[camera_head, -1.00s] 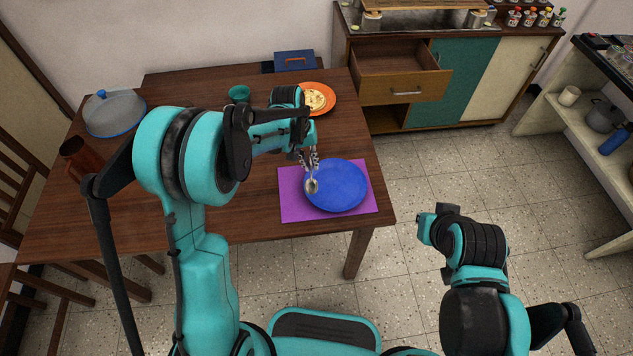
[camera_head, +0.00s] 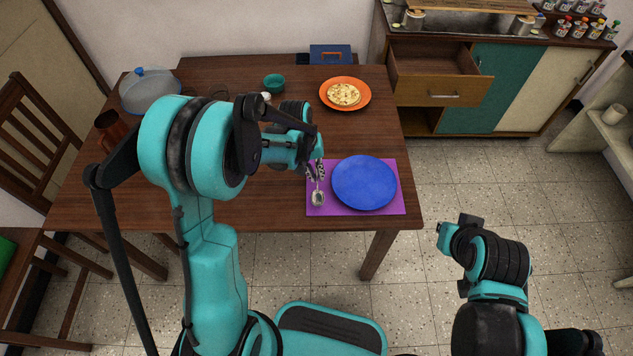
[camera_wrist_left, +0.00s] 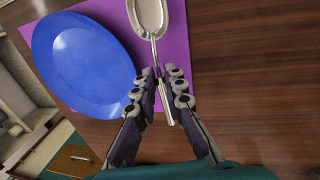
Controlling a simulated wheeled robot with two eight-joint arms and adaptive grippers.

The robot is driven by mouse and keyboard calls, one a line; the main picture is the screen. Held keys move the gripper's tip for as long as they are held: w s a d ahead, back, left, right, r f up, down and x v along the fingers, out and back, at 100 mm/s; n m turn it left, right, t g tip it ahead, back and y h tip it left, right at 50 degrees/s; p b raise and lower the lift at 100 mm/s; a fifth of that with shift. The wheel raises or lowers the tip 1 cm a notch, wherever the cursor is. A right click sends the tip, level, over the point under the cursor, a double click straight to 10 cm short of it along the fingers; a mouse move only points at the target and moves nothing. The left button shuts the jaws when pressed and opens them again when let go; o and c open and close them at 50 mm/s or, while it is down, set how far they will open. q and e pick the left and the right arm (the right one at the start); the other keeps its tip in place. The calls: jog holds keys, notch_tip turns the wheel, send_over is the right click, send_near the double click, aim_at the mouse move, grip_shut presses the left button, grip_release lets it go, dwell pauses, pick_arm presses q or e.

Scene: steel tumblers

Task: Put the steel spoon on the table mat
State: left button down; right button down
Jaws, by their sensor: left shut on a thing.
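The steel spoon (camera_head: 318,198) is held by its handle in my left gripper (camera_head: 316,170), with its bowl over the left strip of the purple table mat (camera_head: 398,207). In the left wrist view the gripper (camera_wrist_left: 163,82) has its fingertips closed around the spoon's handle, and the spoon's bowl (camera_wrist_left: 151,14) points away from me over the mat (camera_wrist_left: 176,55). I cannot tell whether the spoon touches the mat. A blue plate (camera_head: 364,183) lies on the mat, right of the spoon. My right arm is at the lower right, and its fingers do not show.
On the wooden table (camera_head: 262,212) are an orange plate with food (camera_head: 327,103), a teal cup (camera_head: 274,83), a lidded pan (camera_head: 150,92) and a brown cup (camera_head: 113,130). A cabinet (camera_head: 512,85) with an open drawer (camera_head: 440,93) stands behind, right.

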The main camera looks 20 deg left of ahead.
pick_arm(q)
notch_tip(320, 180, down, 4)
jog(key=shift+f+b, duration=0.1)
jog(key=shift+b, duration=0.85)
jog(key=shift+r, duration=0.2)
jog(key=shift+f, duration=0.1)
jog(key=c, duration=2)
grip_release()
jog(key=shift+f, duration=0.1)
jog(key=o, duration=0.4)
